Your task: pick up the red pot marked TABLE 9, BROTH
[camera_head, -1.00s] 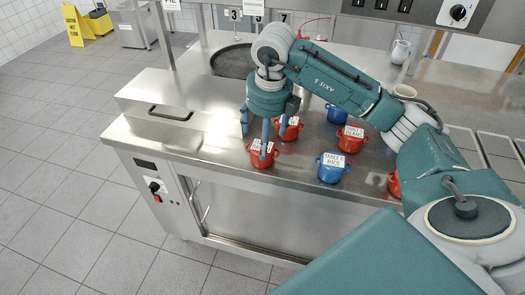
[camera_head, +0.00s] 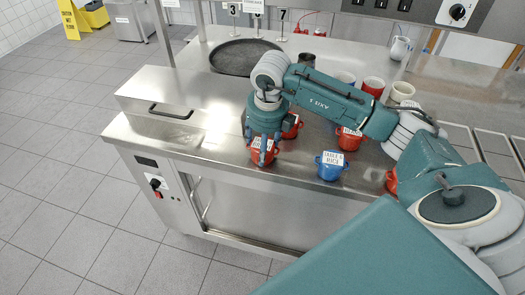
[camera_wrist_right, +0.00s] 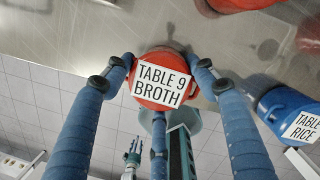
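The red pot marked TABLE 9, BROTH (camera_wrist_right: 160,80) fills the middle of the right wrist view, its white label readable on top. In the head view this pot (camera_head: 261,158) stands near the counter's front edge. My right gripper (camera_head: 263,138) is over it, pointing down. In the right wrist view the right gripper's fingers (camera_wrist_right: 160,62) bend inward and appear to touch the pot on both sides; a third finger is at the near side. The pot appears to be still on the counter. My left gripper (camera_wrist_right: 132,158) seems to show small in the wrist view, its opening unclear.
A red pot (camera_head: 292,127) stands close behind the gripper. A blue RICE pot (camera_head: 331,172), another red pot (camera_head: 349,141) and a partly hidden red pot (camera_head: 391,180) stand to the right. Counter left of the gripper is clear.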

